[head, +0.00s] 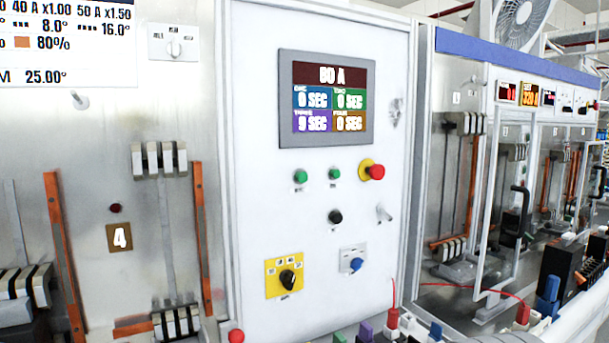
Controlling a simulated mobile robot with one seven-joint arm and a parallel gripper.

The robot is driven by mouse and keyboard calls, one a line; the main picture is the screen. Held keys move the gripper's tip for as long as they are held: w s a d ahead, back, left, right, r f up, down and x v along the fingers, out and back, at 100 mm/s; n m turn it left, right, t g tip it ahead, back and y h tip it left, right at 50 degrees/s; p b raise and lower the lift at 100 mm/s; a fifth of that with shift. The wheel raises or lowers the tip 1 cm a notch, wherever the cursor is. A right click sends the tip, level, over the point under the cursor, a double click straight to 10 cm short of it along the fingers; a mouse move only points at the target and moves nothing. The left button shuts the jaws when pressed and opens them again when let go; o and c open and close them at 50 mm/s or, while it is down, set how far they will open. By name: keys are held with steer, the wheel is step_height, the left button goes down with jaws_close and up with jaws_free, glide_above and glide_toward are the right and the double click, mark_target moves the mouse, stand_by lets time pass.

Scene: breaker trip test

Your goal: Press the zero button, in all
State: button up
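A white control panel (257,200) stands upright in the middle of the head view. Its screen (326,100) shows a current reading that looks like 80 A or 50 A above four coloured timer fields, most reading 0 SEC; the lower left figure may be 9. Below it are a left green button (300,176), a right green button (334,173) and a black button (335,217). Their labels are too small to read, so I cannot tell which is the zero button. My gripper is not in view, and nothing covers these buttons.
A red mushroom button (376,172) on yellow, a yellow-plated rotary knob (287,279) and a blue knob (356,265) share the panel. Coloured connectors (366,330) and a red wire (470,286) lie along the bottom. Breaker bays flank the panel. The space before its buttons looks clear.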

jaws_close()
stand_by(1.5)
